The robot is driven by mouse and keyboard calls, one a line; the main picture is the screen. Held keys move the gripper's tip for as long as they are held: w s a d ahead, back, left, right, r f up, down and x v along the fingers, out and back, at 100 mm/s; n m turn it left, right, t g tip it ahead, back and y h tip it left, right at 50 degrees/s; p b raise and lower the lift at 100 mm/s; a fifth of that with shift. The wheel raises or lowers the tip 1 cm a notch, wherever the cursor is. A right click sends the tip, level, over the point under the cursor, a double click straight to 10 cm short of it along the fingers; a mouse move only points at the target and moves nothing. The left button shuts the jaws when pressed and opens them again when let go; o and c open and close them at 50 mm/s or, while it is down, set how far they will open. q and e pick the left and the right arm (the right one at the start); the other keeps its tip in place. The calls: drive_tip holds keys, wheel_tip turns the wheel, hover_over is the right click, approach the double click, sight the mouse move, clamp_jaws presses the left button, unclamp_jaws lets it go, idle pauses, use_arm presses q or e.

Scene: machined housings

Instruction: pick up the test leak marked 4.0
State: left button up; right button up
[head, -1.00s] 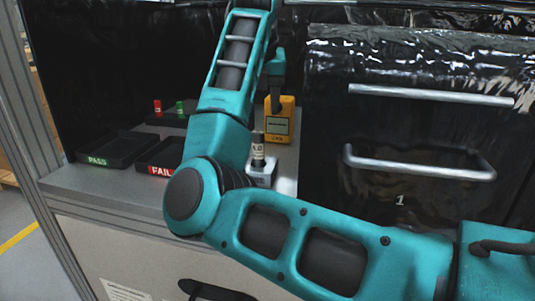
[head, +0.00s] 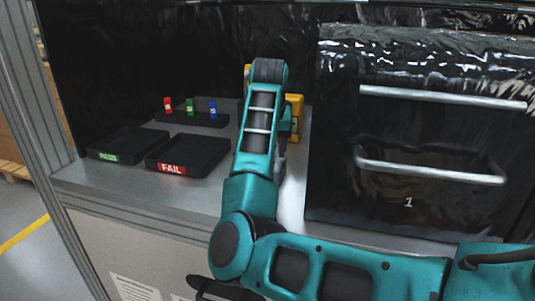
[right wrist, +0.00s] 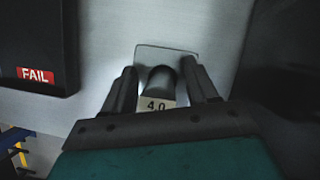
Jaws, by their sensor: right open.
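The test leak marked 4.0 (right wrist: 158,104) is a dark cylinder with a pale label, seen in the right wrist view. It stands at a light grey square plate (right wrist: 146,54) on the bench. My right gripper (right wrist: 159,70) is open, with one finger on each side of the leak; I cannot tell whether either finger touches it. In the head view my right arm hides the leak and most of the gripper. My left gripper is in neither view.
A black PASS tray (head: 125,142) and a FAIL tray (head: 207,150) lie left of my arm. Behind them a black rack (head: 180,120) holds red, green and blue pieces. A yellow device (head: 296,110) stands behind my arm. A black drawer cabinet (head: 430,130) with metal handles bounds the right.

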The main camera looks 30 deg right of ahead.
drive_tip(key=shift+c, duration=0.4)
clamp_jaws()
